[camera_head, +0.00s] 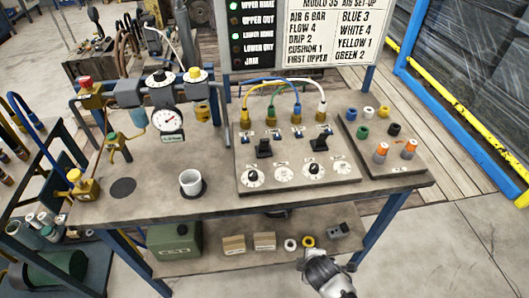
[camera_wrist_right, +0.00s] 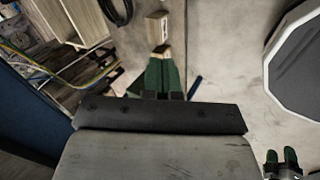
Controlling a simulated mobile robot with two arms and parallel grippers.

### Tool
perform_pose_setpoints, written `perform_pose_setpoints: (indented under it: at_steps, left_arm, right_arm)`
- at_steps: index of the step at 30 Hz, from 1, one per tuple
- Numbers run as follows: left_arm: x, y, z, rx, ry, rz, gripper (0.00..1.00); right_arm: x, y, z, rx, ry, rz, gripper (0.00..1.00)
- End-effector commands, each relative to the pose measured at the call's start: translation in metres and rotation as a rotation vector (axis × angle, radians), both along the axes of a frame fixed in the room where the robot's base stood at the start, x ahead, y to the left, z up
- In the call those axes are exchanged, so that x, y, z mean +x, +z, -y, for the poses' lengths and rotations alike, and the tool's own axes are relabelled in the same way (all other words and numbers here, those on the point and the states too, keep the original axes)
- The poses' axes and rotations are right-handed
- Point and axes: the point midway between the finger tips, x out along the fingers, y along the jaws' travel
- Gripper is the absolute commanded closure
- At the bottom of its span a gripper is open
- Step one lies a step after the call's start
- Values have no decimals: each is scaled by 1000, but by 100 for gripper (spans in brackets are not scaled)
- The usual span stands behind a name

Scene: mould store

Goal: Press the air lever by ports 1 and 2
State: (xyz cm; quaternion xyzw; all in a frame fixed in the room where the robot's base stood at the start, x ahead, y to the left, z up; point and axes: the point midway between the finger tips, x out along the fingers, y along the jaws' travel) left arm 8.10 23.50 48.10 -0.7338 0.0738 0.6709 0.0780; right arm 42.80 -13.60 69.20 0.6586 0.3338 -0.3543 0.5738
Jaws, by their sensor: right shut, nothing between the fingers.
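The panel (camera_head: 296,140) on the bench has a row of ports with yellow, green, blue and white hoses. Two black levers stand below the ports: the left lever (camera_head: 263,148) is below the yellow and green hoses, the right lever (camera_head: 319,143) below the blue and white ones. Port numbers are too small to read. My right gripper (camera_wrist_right: 162,58) is shut and empty in the wrist view, its green fingers together over the floor. In the head view my arm (camera_head: 325,275) shows in front of the bench, away from the levers. My left gripper (camera_wrist_right: 281,157) seems open in the wrist view's corner.
A white cup (camera_head: 191,182) stands left of the panel, near a pressure gauge (camera_head: 167,120). A tray (camera_head: 385,140) with caps and orange fittings lies right of the panel. A sign board (camera_head: 297,35) stands behind. The lower shelf holds a green box (camera_head: 174,242).

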Motion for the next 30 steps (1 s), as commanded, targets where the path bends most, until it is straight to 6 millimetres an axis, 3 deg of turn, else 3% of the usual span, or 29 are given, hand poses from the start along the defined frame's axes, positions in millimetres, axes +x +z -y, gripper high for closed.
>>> perform_pose_setpoints:
  at_steps: [1, 3, 9, 15, 22, 30]
  left_arm:
    - [0, -8, 0, 0, 0, 0, 43]
    - [0, -13, 0, 0, 0, 0, 43]
    - [0, -23, 0, 0, 0, 0, 43]
    - [0, -28, 0, 0, 0, 1, 43]
    - [1, -31, 0, 0, 0, 1, 43]
    - [1, -31, 0, 0, 0, 2, 43]
  right_arm:
    - [21, 30, -14, -56, 102, 66, 100]
    - [39, 72, -31, -145, 234, 140, 100]
    - [60, 177, -68, -430, 562, 333, 100]
    - [82, 239, -96, -877, 931, 513, 100]
    - [87, 278, -113, -1241, 1149, 602, 100]
    - [88, 286, -116, -1321, 1193, 614, 100]
